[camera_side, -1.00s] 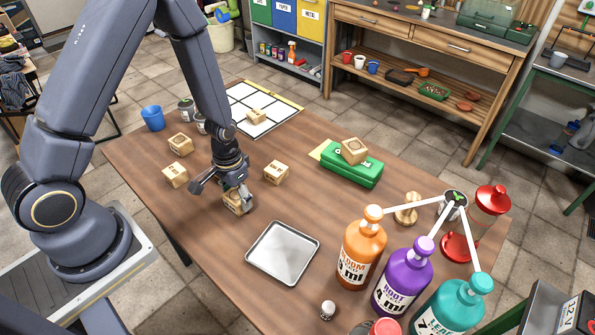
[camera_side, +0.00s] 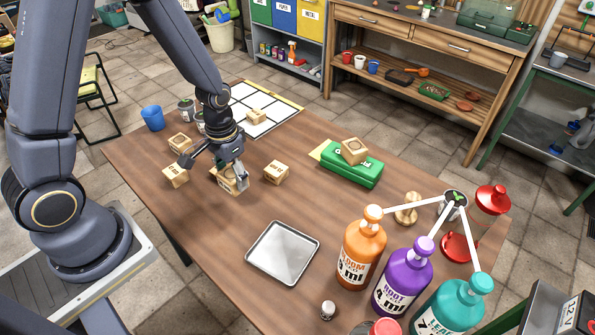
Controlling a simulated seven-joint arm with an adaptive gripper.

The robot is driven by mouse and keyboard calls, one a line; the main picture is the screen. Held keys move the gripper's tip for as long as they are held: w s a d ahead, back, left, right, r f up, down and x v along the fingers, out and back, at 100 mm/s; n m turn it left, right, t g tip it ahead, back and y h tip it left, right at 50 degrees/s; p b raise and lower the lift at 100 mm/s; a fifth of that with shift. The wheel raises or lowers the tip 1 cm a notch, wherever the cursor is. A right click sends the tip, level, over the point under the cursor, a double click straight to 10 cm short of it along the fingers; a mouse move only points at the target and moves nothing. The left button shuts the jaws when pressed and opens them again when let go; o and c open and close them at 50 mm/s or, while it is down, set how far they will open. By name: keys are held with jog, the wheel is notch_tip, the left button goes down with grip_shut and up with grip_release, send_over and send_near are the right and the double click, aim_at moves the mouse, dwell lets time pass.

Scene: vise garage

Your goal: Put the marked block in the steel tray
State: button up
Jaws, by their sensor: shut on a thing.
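My gripper (camera_side: 230,178) is shut on a wooden block (camera_side: 228,186) left of the table's middle. The fingers partly cover this block, and I cannot tell whether it is clear of the table. The steel tray (camera_side: 283,252) lies flat and empty, in front and to the right of my gripper. Other wooden blocks with dark markings stand around: one right of my gripper (camera_side: 276,172), two to its left (camera_side: 180,143) (camera_side: 175,176), one on the green box (camera_side: 354,150) and one on the white grid board (camera_side: 257,116). The markings are too small to read.
A small capped jar (camera_side: 327,310) is near the front edge. The wood between my gripper and the tray is clear.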

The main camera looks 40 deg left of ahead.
notch_tip(320, 180, up, 2)
jog(key=shift+w+r+n, duration=0.1)
jog(key=shift+r+n, duration=0.05)
jog(key=shift+n, duration=0.45)
jog(key=shift+w+d+n, duration=0.2)
jog(key=shift+d+n, duration=0.1)
jog(key=shift+n, duration=0.1)
jog(key=d, duration=1)
jog(key=m, duration=0.2)
send_over(283, 253)
jog(key=f, duration=0.2)
notch_tip(283, 253, down, 7)
jog(key=shift+r, duration=0.1)
jog(key=shift+f, duration=0.3)
jog(key=shift+f, duration=0.1)
jog(key=o, duration=1.2)
